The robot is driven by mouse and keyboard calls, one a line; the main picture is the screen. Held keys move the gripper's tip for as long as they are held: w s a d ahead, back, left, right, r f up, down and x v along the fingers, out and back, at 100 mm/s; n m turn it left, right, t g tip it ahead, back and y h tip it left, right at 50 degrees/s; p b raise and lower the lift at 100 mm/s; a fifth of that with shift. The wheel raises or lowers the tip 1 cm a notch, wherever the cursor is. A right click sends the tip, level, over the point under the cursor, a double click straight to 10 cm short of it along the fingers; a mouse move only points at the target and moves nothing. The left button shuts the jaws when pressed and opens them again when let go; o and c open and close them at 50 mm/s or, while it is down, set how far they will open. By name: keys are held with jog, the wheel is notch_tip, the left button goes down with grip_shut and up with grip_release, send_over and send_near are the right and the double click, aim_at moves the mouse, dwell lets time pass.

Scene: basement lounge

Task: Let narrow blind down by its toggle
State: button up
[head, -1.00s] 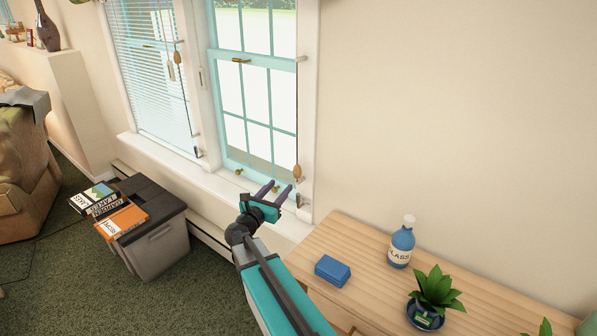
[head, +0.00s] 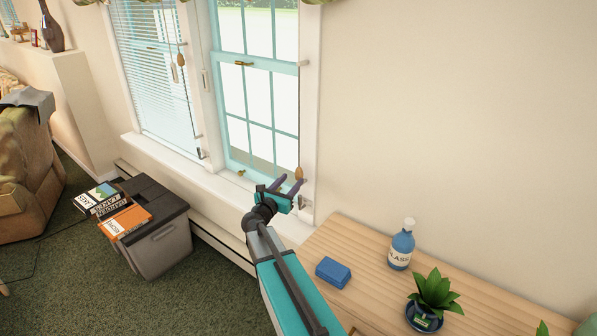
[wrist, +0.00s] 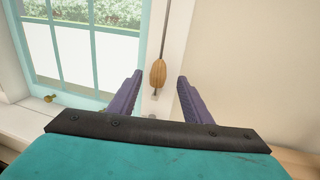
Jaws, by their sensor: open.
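A tan wooden toggle (head: 299,173) hangs on a cord at the right side of the right window, whose blind is up out of the glass. In the wrist view the toggle (wrist: 157,74) shows between and beyond the two purple fingers. My gripper (head: 290,183) is open and empty, just below and left of the toggle in the head view; it also shows in the wrist view (wrist: 157,95). I cannot tell the exact gap, but the fingers do not close on it. A second toggle (head: 180,60) hangs by the left window, where a slatted blind (head: 148,75) is lowered.
A wooden cabinet top (head: 340,235) to the right of my arm carries a blue box (head: 333,271), a blue bottle (head: 401,248) and a potted plant (head: 434,292). A grey bin (head: 160,245) with books on it stands left. The wall at right is bare.

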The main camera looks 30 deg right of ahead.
aim_at(297, 174)
jog(key=shift+p+x, duration=1.15)
jog(key=shift+x, duration=2.75)
jog(key=shift+c, duration=0.6)
